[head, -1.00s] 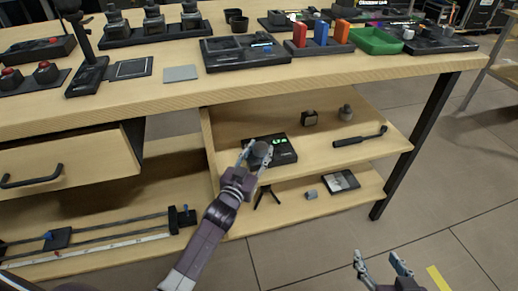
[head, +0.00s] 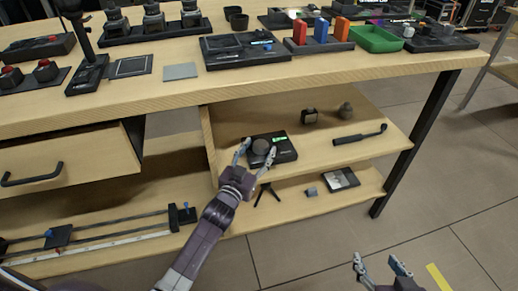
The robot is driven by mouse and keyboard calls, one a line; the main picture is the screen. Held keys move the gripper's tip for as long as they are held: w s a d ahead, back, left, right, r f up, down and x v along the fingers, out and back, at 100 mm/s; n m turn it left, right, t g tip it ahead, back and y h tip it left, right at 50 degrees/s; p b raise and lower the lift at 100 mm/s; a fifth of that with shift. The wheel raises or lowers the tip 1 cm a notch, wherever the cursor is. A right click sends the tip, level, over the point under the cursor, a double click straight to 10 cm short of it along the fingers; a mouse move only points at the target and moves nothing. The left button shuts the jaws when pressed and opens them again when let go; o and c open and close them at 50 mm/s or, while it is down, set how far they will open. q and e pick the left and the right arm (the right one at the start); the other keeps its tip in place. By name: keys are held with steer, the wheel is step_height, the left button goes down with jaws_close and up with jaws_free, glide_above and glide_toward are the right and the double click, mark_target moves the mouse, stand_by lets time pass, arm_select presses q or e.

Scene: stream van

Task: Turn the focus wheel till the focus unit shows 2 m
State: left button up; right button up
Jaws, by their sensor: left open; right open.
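The focus unit (head: 284,154) is a flat black box on the upper shelf under the bench. Its small green display (head: 279,139) is lit, but the reading is too small to make out. The focus wheel (head: 260,147) is a dark round knob on the unit's left part. My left gripper (head: 255,155) is open, with one finger on the left of the wheel and the other on its right. I cannot tell whether the fingers touch it. My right gripper (head: 377,266) is open and empty, low over the floor at the lower right.
On the same shelf are a small dark block (head: 309,117), a grey knob-like piece (head: 345,110) and a black handled tool (head: 360,136). A small tripod (head: 266,194) stands below. The bench top (head: 150,90) overhangs the shelf, and a black leg (head: 425,140) stands at the right.

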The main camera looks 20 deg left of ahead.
mark_target(249, 165)
arm_select(q)
steer(key=s, duration=0.6)
steer(key=shift+s+a, duration=0.3)
steer(key=shift+s, duration=0.1)
